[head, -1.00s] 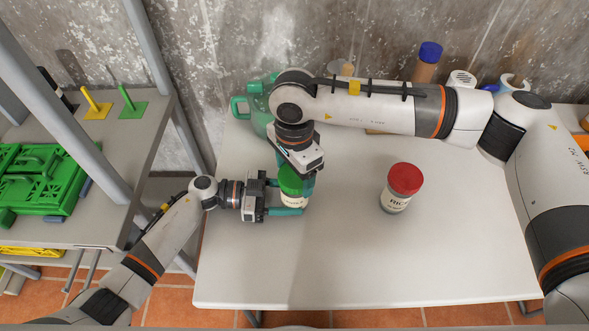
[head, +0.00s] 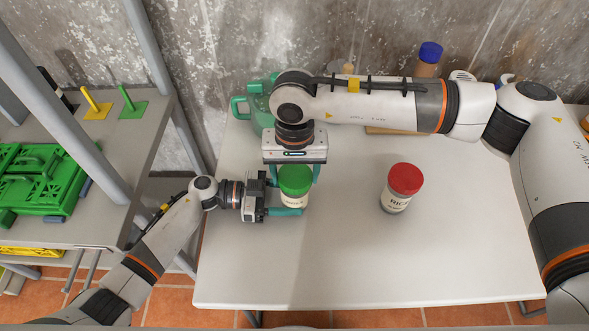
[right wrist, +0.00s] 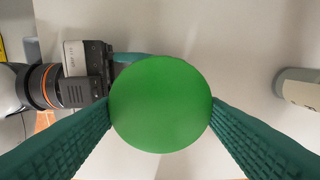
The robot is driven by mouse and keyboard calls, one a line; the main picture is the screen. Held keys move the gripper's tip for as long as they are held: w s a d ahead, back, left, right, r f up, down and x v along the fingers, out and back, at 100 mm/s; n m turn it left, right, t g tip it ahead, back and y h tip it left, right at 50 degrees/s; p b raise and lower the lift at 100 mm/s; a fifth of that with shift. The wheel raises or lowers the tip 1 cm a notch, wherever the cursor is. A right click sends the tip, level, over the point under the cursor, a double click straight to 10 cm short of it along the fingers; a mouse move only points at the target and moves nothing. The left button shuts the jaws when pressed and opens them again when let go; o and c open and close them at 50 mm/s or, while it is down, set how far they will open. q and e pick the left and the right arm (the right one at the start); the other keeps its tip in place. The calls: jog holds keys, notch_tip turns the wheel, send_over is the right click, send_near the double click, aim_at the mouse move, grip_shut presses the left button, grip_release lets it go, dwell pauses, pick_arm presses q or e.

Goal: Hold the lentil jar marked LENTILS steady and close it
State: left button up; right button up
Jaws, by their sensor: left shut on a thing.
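The lentil jar (head: 292,201) stands upright at the left part of the white table, with a green lid (head: 295,180) on top. Its label is mostly hidden. My left gripper (head: 288,200) is shut on the jar's body from the left side. My right gripper (head: 292,175) points down from above, its fingers on either side of the lid. They look open, with a small gap beside the lid in the head view. In the right wrist view the round green lid (right wrist: 160,104) fills the middle, between the two teal fingers. Whether the lid sits fully down cannot be told.
A RICE jar (head: 402,188) with a red lid stands to the right on the table (head: 340,270). A green watering can (head: 256,105) and a blue-capped bottle (head: 428,60) are behind. A shelf with a green crate (head: 40,180) is left. The table front is clear.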

jog(key=c, duration=0.5)
jog(key=m, duration=0.3)
jog(key=shift+a, duration=0.1)
jog(key=shift+c, duration=0.2)
jog(key=m, duration=0.4)
pick_arm(q)
jog(key=shift+w, duration=0.1)
pick_arm(e)
jog(key=m, duration=0.6)
jog(key=shift+m, duration=0.4)
jog(key=o, duration=1.2)
notch_tip(320, 180, up, 12)
